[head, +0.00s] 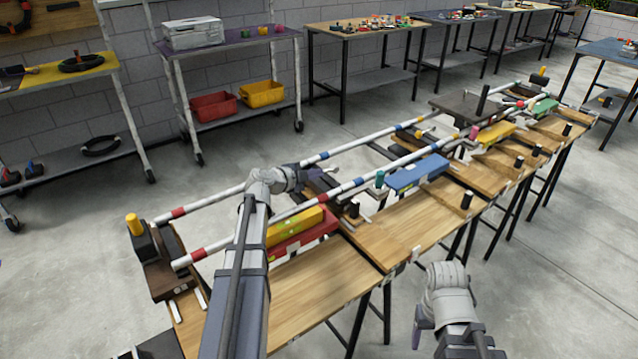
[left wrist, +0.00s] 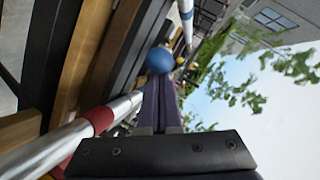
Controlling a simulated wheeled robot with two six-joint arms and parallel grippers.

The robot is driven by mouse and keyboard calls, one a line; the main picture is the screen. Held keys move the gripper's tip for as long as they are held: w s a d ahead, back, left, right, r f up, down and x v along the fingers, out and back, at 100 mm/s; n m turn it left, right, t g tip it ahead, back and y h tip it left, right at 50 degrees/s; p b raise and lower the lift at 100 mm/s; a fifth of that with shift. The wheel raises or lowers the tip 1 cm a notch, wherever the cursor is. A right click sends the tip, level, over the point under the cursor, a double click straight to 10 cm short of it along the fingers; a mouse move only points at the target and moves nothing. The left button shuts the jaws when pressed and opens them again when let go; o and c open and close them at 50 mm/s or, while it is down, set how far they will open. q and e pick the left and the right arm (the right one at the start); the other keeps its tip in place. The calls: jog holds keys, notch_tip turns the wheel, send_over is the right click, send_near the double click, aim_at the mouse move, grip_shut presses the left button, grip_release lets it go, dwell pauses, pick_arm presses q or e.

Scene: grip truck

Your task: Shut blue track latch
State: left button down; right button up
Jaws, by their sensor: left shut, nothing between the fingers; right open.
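A blue ball-shaped knob (left wrist: 160,60) shows just past my left fingertips in the left wrist view. I cannot tell whether the fingertips touch it. My left gripper (left wrist: 159,90) is shut and empty. In the head view my left gripper (head: 318,181) is at the two-rail track, near the blue bands, and hides what lies behind it. The track's front rail (head: 300,208) is white with red and blue bands. I cannot make out the knob or the latch's position in the head view. My right gripper (head: 445,338) is open and empty, low beside the track's front side.
A blue block (head: 418,175) and a yellow-and-red block (head: 300,232) sit along the track's wooden tables (head: 325,285). Short dark posts stand on its front edge. A yellow-topped post (head: 133,224) stands at the near left end. The floor in front is open.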

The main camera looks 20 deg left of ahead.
pick_arm(q)
jog(key=shift+s+a+f+b, duration=0.1)
jog(key=shift+s+f+b, duration=0.15)
jog(key=shift+f+b, duration=0.65)
pick_arm(e)
jog(key=shift+f, duration=1.2)
pick_arm(q)
jog(key=shift+f, duration=0.2)
pick_arm(e)
jog(key=shift+f, duration=0.1)
pick_arm(q)
jog(key=shift+r, duration=0.1)
jog(key=shift+r+p, duration=0.7)
jog(key=shift+p, duration=0.2)
pick_arm(e)
jog(key=shift+r, duration=0.85)
pick_arm(q)
jog(key=s+r+p, duration=0.3)
jog(key=s, duration=0.8)
jog(key=shift+a+r+p, duration=0.2)
jog(key=shift+r+p, duration=0.1)
jog(key=shift+p, duration=0.05)
pick_arm(e)
jog(key=r, duration=0.1)
jog(key=a+r, duration=0.1)
jog(key=s+r, duration=0.1)
jog(key=shift+a+r, duration=0.15)
jog(key=shift+r, duration=0.15)
